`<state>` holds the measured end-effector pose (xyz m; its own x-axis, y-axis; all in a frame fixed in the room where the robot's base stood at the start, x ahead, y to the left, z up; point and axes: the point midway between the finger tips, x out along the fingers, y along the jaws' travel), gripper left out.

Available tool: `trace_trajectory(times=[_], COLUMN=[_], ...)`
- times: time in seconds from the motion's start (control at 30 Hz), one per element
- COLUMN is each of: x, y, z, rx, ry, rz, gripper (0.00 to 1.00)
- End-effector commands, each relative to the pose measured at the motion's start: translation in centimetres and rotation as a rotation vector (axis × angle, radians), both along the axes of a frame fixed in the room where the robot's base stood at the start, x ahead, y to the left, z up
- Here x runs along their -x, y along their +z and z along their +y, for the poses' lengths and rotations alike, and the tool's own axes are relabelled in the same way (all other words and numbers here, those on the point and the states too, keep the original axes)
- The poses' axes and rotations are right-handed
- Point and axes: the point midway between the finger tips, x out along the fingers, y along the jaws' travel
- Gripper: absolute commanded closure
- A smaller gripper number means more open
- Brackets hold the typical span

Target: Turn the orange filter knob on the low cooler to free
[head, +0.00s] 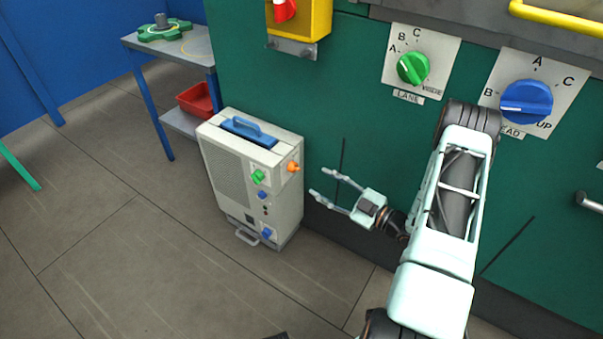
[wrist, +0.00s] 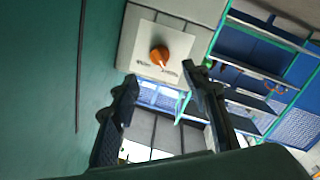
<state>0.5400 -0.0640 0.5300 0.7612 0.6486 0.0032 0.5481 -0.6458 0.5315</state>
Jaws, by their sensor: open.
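The low cooler (head: 225,178) is a pale grey box on the floor, left of my gripper in the head view. Its orange filter knob (head: 293,167) sticks out high on its right side. In the wrist view the orange knob (wrist: 159,56) sits on a square pale plate (wrist: 150,36) with small labels that are too small to read. My gripper (head: 318,182) is open and empty, to the right of the cooler and apart from the knob. In the wrist view the fingers (wrist: 160,88) are spread, with the knob beyond and above the tips.
A green machine wall (head: 330,110) runs close behind the cooler and gripper. It bears a green lane knob (head: 413,68) and a blue knob (head: 527,101). The cooler front has a green knob (head: 258,177). A side table (head: 190,50) stands at the back left. Floor in front is clear.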

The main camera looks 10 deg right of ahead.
Motion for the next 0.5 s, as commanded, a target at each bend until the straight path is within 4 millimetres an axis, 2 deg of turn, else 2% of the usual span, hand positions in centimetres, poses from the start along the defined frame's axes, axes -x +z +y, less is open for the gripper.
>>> trace_trajectory(times=[0.3,0.5], x=[-4.6,-6.5], y=[-0.2,-0.1], z=[4.0,5.5], rx=[0.001,0.002], ry=[0.002,0.001], rz=[0.0,0.001], gripper=[0.58,0.58])
